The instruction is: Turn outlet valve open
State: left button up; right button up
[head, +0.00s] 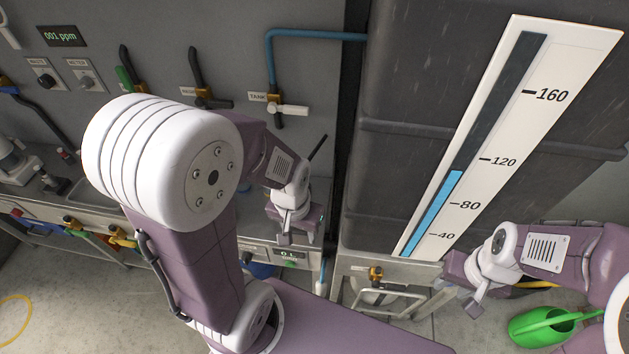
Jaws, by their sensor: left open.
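A brass valve (376,273) sits low at the front of the large dark tank (400,175), above a light metal frame; I take it as the outlet valve, though no label on it can be read. Its handle position is too small to tell. My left gripper (297,236) points down over the counter edge, open and empty, to the left of this valve and apart from it. My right gripper (464,287) is to the right of the valve, its fingers apart and nothing between them.
A gauge (475,140) on the tank reads about 110. Wall valves, one labelled TANK with a white handle (288,110), and a blue pipe (315,33) are behind my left arm.

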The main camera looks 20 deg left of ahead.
aim_at(375, 284)
jog(key=k+l, duration=0.1)
jog(key=l, duration=0.35)
jog(key=k+l, duration=0.35)
jog(key=k+l+z, duration=0.1)
jog(key=k+l, duration=0.3)
jog(key=l, duration=0.15)
